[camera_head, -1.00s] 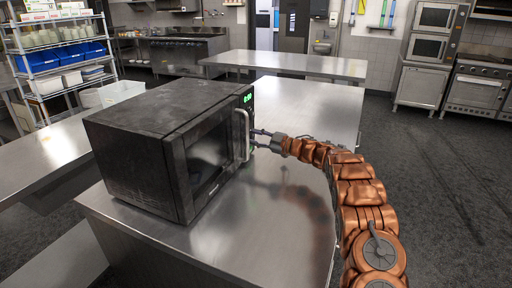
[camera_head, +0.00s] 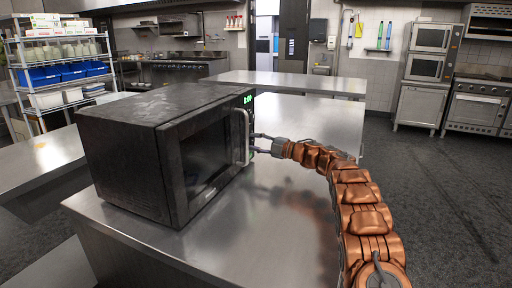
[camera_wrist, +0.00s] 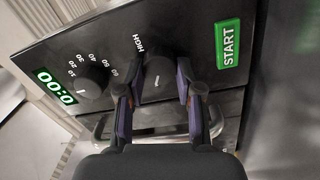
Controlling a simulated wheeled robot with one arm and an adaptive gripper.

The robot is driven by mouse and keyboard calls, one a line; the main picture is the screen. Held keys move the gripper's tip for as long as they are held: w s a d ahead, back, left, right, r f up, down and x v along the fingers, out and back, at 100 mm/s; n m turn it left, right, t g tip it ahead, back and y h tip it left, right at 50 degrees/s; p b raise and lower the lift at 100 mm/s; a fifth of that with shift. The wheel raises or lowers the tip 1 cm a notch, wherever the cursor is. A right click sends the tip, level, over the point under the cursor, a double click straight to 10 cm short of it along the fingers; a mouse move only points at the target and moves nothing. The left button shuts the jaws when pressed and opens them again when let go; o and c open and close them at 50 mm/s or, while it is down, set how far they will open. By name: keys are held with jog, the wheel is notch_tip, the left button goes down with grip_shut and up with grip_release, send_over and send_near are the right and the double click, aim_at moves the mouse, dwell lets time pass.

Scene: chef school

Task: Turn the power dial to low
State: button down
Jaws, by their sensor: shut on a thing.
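A black microwave (camera_head: 125,150) stands on the steel counter, its door and panel facing right. In the wrist view, the power dial (camera_wrist: 158,78) is a round black knob with the label HIGH beside its upper left. My gripper (camera_wrist: 157,85) has one finger on each side of this dial and is shut on it. I cannot read where the dial points. In the head view, my gripper (camera_head: 258,144) reaches the panel just beyond the door handle (camera_head: 241,137), and the dial itself cannot be made out.
A numbered timer dial (camera_wrist: 90,79), a green display (camera_wrist: 54,86) and a green START button (camera_wrist: 228,43) share the panel. The steel counter (camera_head: 225,225) is clear in front of the microwave. A shelf rack (camera_head: 62,70) stands at the back left.

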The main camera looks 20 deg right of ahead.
jog(key=shift+f, duration=0.1)
dwell(0.4)
jog(key=c, duration=0.7)
grip_release()
jog(key=shift+c, duration=0.2)
jog(key=v, duration=1.2)
